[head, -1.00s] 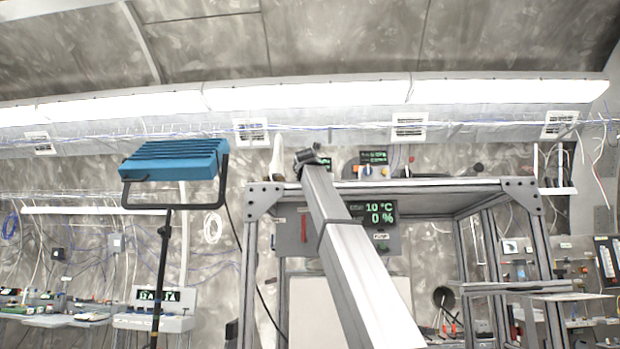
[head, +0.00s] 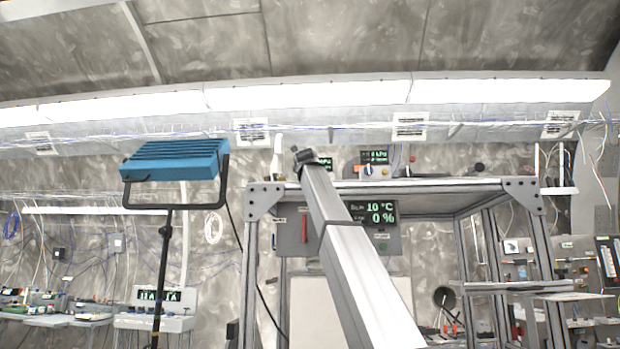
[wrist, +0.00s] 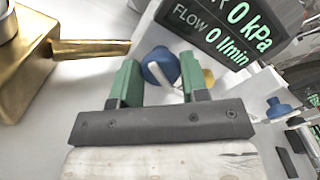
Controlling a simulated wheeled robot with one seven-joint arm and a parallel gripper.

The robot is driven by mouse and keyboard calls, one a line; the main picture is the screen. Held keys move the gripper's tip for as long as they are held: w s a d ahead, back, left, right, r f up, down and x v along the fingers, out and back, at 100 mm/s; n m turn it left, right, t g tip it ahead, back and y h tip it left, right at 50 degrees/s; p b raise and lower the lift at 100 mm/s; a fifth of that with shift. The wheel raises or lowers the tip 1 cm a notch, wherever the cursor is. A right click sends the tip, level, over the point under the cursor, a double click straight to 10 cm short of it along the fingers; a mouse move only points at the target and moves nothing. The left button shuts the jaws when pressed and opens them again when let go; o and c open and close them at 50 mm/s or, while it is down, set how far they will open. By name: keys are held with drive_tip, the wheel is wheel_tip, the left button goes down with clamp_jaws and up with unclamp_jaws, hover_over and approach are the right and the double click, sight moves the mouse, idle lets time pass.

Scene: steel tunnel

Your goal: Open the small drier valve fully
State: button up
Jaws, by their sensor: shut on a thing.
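In the wrist view my gripper (wrist: 159,68) has two green fingers on a dark bar. They are shut on a round blue knob (wrist: 160,68) with a white pointer, below a display reading 0 kPa and flow 0 l/min (wrist: 228,30). The knob is between the fingertips, and its lower part is partly hidden. I cannot read a label that names it as the small drier valve, or tell how far it is turned.
A brass block with a brass lever (wrist: 92,47) stands close left of the gripper. Another blue knob (wrist: 278,108) is at the right. In the head view a metal frame (head: 440,184) carries devices on top. A blue lamp (head: 176,160) stands at the left.

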drive_tip(key=shift+n, duration=1.1)
drive_tip(key=shift+f, duration=0.1)
drive_tip(key=o, duration=0.9)
drive_tip(key=shift+o, duration=0.2)
drive_tip(key=shift+a, duration=0.1)
